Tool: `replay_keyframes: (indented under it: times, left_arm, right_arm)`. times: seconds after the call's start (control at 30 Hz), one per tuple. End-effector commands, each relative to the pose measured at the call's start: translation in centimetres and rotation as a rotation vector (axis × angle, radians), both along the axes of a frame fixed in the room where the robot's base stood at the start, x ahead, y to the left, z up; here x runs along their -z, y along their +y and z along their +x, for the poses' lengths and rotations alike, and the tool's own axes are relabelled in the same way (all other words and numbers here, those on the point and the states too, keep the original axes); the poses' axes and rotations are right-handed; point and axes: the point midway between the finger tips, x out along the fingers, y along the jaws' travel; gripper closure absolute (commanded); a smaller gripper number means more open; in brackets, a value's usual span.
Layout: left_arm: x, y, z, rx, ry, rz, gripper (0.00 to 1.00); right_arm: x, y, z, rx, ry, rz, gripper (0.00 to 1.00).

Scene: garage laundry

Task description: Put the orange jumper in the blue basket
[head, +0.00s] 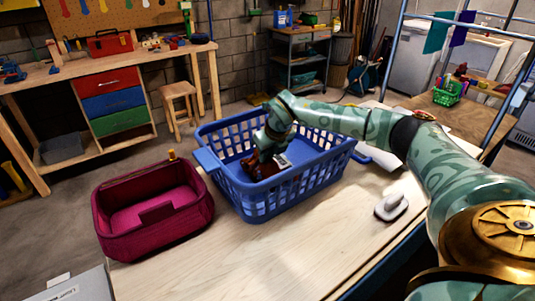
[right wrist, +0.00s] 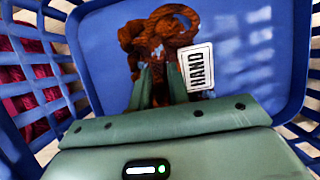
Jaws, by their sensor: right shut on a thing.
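The blue basket (head: 262,205) stands on the pale wooden table, with open lattice walls. My right gripper (head: 264,153) reaches down inside it, over its floor. It is shut on the orange jumper (head: 262,168), a dark rusty-orange knitted bundle. In the right wrist view the jumper (right wrist: 160,32) sits between the fingertips (right wrist: 157,75), against the blue basket floor (right wrist: 245,45). A white label reading "HAND" (right wrist: 197,67) shows beside it. I cannot tell whether the jumper touches the floor. My left gripper is not in view.
A magenta fabric bin (head: 150,235) stands left of the basket, close to it. A white iron-like object (head: 391,207) lies to the right. The front of the table (head: 270,260) is clear. A green basket (head: 447,94) stands farther back at right.

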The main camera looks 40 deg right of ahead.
Motion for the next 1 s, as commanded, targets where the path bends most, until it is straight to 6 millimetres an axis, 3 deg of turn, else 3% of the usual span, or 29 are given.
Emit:
replay_keyframes:
  times: [0.03,0.1,0.47,0.8,1.0]
  left_arm:
    - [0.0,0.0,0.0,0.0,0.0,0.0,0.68]
    - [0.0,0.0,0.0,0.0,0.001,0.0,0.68]
    - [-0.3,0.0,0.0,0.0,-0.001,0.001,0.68]
    - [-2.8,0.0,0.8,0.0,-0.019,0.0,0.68]
    - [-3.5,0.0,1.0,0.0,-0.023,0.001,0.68]
  right_arm:
    - [0.1,0.0,0.0,0.0,0.0,0.0,0.74]
    - [0.0,0.0,0.0,0.0,0.0,0.0,0.61]
    - [-0.9,0.0,-0.2,0.0,-0.002,0.0,0.61]
    - [-8.0,0.3,-3.0,-0.001,-0.004,-0.001,0.61]
    - [-10.7,0.5,-4.3,0.0,-0.002,0.0,0.61]
